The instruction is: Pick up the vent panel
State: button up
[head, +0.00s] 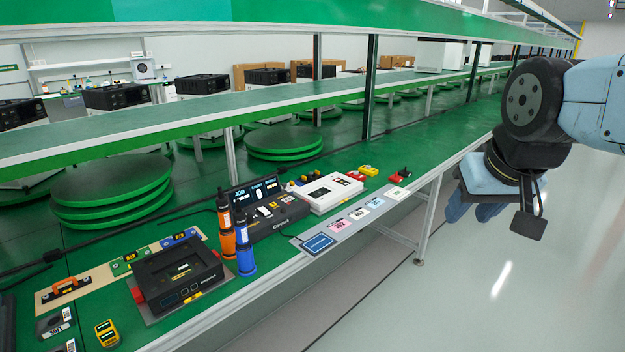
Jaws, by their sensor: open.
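I cannot pick out the vent panel with certainty in the head view. Various devices and small parts lie on the green bench (432,146). My gripper (478,211) hangs at the right, out past the bench's front edge and above the floor. Its blue fingers are partly hidden behind a dark block on the wrist. It is open, nothing shows between its fingers, and it touches nothing on the bench.
A black device (178,277) sits at the front left, beside orange and blue screwdrivers (243,240). A black console (268,212) and a white box (326,192) stand farther back. Green shelves (200,115) run above the bench. Stacked turntables (112,190) stand behind.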

aim_at(311, 177)
jog(key=u, duration=0.1)
jog(key=k, duration=0.45)
jog(key=z, duration=0.65)
jog(key=i, duration=2.3)
jog(key=u, duration=1)
jog(key=i, duration=0.8)
jog(key=u, duration=0.55)
jog(key=k, duration=0.6)
jog(key=u, duration=0.05)
